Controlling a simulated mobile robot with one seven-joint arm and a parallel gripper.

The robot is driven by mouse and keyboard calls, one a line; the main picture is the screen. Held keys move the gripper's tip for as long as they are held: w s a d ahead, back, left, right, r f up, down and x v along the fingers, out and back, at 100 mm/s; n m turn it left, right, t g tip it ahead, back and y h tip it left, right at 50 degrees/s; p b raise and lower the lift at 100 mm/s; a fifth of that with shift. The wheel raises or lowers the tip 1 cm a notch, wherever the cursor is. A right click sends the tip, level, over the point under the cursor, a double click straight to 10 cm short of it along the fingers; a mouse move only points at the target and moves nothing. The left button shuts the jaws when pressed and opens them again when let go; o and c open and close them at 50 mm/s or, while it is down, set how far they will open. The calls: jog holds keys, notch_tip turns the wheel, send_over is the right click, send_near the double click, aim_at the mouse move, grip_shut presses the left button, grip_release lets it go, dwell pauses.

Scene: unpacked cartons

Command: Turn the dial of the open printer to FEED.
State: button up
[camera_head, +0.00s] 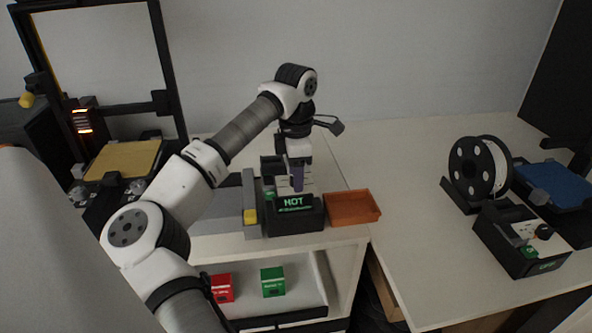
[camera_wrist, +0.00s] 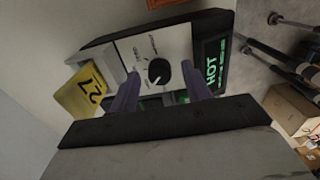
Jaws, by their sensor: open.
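The open-framed printer (camera_head: 170,70) with a gold bed stands at the left in the head view. A black control box (camera_head: 293,222) with a green display reading HOT sits on the cabinet top right of it. In the wrist view its white panel (camera_wrist: 143,50) carries a round black dial (camera_wrist: 158,72) with small labels around it, too small to read surely. My gripper (camera_head: 297,178) points down over this box. In the wrist view my gripper (camera_wrist: 161,70) is open, its two purple fingers on either side of the dial. Contact with the dial cannot be told.
An orange tray (camera_head: 352,208) stands just right of the box. A grey block with a yellow tag (camera_wrist: 85,92) is beside it. A second control box (camera_head: 520,245), a white spool (camera_head: 490,168) and a blue-bedded machine (camera_head: 560,185) stand at the right. The table between is clear.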

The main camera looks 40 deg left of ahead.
jog(key=c, duration=1)
jog(key=m, duration=0.3)
jog(key=shift+m, duration=0.4)
jog(key=m, duration=0.4)
jog(key=shift+m, duration=0.3)
jog(key=m, duration=0.9)
jog(key=shift+p, duration=0.35)
jog(key=shift+m, duration=0.3)
